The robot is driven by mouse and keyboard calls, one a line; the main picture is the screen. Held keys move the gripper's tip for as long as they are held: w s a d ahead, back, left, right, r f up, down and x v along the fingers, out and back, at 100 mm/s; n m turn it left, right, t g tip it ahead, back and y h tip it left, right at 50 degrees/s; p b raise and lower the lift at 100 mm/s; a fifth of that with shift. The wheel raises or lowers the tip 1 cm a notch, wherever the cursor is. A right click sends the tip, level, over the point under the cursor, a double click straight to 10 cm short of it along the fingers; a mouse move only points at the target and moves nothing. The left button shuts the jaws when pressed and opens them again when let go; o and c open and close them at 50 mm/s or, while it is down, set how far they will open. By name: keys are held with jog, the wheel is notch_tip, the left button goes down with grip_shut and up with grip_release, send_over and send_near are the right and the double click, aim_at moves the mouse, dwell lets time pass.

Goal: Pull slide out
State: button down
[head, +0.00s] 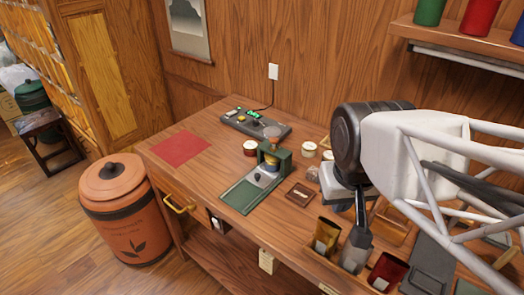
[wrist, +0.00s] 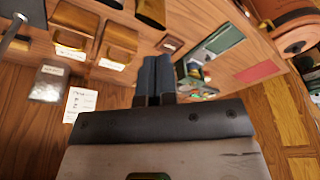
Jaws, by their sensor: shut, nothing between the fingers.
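A small green press (head: 283,160) stands on the workbench, with a round knob on top. A grey slide (head: 264,179) with a small knob lies at its front, its inner end under the press head. A flat green track (head: 240,196) runs from it toward the bench's front edge. The press (wrist: 192,72) and the green track (wrist: 222,39) also show in the wrist view, where the slide is hard to make out. My gripper (head: 357,243) is shut and empty, to the right of the press and apart from it, above the pouches. Its closed fingers (wrist: 154,64) point upward in the wrist view.
A red mat (head: 180,148) lies left of the press, and a control box (head: 256,123) behind it. Jars (head: 309,149) and a small brown tray (head: 299,194) stand close by. A gold pouch (head: 326,236) and a red pouch (head: 388,271) stand near my gripper.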

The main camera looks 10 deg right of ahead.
jog(key=c, duration=1.8)
grip_release()
jog(key=o, duration=0.5)
jog(key=shift+w, duration=0.1)
jog(key=shift+c, duration=0.2)
jog(key=o, duration=0.4)
jog(key=shift+w+a+m, duration=0.15)
jog(key=shift+w+m, duration=0.15)
jog(key=shift+w, duration=0.25)
jog(key=m+g, duration=0.3)
jog(key=m, duration=0.8)
send_near(257, 175)
jog(key=shift+s+d+f, duration=0.2)
jog(key=shift+s+d, duration=0.2)
jog(key=shift+w+a+f, duration=0.25)
jog(key=shift+w+f, duration=0.05)
jog(key=shift+w, duration=0.05)
jog(key=shift+f, duration=0.15)
jog(key=shift+f, duration=3.75)
